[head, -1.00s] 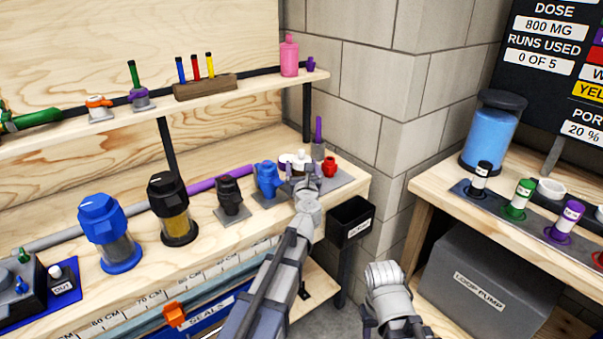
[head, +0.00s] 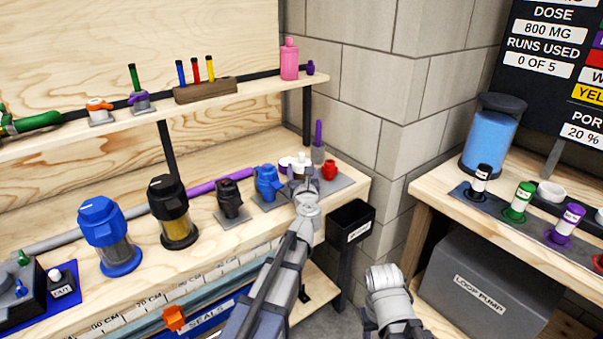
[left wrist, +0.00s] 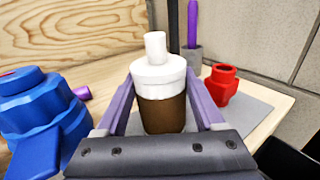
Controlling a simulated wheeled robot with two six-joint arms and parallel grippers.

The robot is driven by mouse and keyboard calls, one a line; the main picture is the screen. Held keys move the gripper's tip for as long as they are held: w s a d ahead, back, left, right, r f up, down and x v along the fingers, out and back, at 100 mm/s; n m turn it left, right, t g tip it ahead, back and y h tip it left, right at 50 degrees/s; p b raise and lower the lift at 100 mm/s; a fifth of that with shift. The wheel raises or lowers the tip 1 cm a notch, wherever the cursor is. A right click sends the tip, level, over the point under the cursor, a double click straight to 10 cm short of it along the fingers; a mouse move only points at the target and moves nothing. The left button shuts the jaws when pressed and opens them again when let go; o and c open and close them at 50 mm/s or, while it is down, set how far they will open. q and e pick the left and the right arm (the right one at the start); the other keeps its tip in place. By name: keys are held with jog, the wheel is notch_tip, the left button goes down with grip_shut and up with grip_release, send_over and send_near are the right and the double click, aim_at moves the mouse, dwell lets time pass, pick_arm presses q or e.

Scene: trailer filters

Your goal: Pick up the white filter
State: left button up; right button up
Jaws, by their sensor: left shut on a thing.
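The white filter (left wrist: 159,75) has a white cap with a short white stub on top and a brown lower body. It stands upright in the left wrist view, between the two fingers of my left gripper (left wrist: 160,112). The left gripper is shut on it. In the head view the white filter (head: 301,160) is small and partly hidden behind my left gripper (head: 306,180) at the right end of the bench. My right arm shows at the bottom of the head view, but I cannot make out its gripper's fingers.
A blue fitting (head: 267,182) stands just left of the filter, and a red fitting (head: 329,170) to its right on a grey plate (left wrist: 245,112). A purple stick in a grey cup (left wrist: 192,55) stands behind. A black bin (head: 351,222) hangs at the bench's right end.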

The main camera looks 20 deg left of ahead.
aim_at(301, 154)
pick_arm(q)
jog(key=shift+r, duration=0.2)
notch_tip(301, 154, up, 10)
jog(key=p, duration=1)
jog(key=shift+f, duration=0.15)
dwell(0.4)
notch_tip(301, 154, up, 12)
jog(key=p, duration=1.2)
